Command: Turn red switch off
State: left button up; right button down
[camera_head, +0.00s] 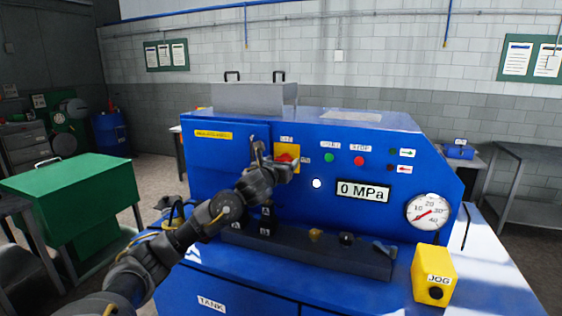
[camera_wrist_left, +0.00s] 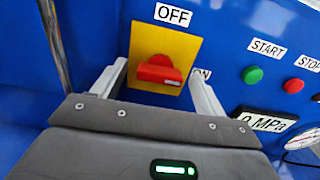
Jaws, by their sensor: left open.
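The red switch (camera_wrist_left: 160,70) is a rotary knob on a yellow plate (camera_wrist_left: 165,42) on the blue machine panel. In the left wrist view an OFF label (camera_wrist_left: 173,15) is above the plate and an ON label (camera_wrist_left: 203,75) is at its right. The knob's handle lies roughly sideways, toward the ON side. My left gripper (camera_wrist_left: 152,88) is open, with one finger on each side of the knob in that view; I cannot tell whether either touches it. In the head view my left gripper (camera_head: 277,160) is in front of the switch and partly hides it. My right gripper is not in view.
The blue machine (camera_head: 400,150) also has a green START button (camera_wrist_left: 252,75), a red STOP button (camera_wrist_left: 293,85), a display reading 0 MPa (camera_head: 363,191) and a round gauge (camera_head: 428,212). A yellow JOG box (camera_head: 433,268) stands at the front right. A green cabinet (camera_head: 75,185) is at the left.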

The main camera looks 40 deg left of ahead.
pick_arm(q)
jog(key=c, duration=1)
jog(key=shift+n, duration=0.4)
jog(key=n, duration=0.8)
jog(key=n+b, duration=0.1)
jog(key=n, duration=0.8)
jog(key=shift+a+f, duration=0.15)
jog(key=shift+f, duration=0.05)
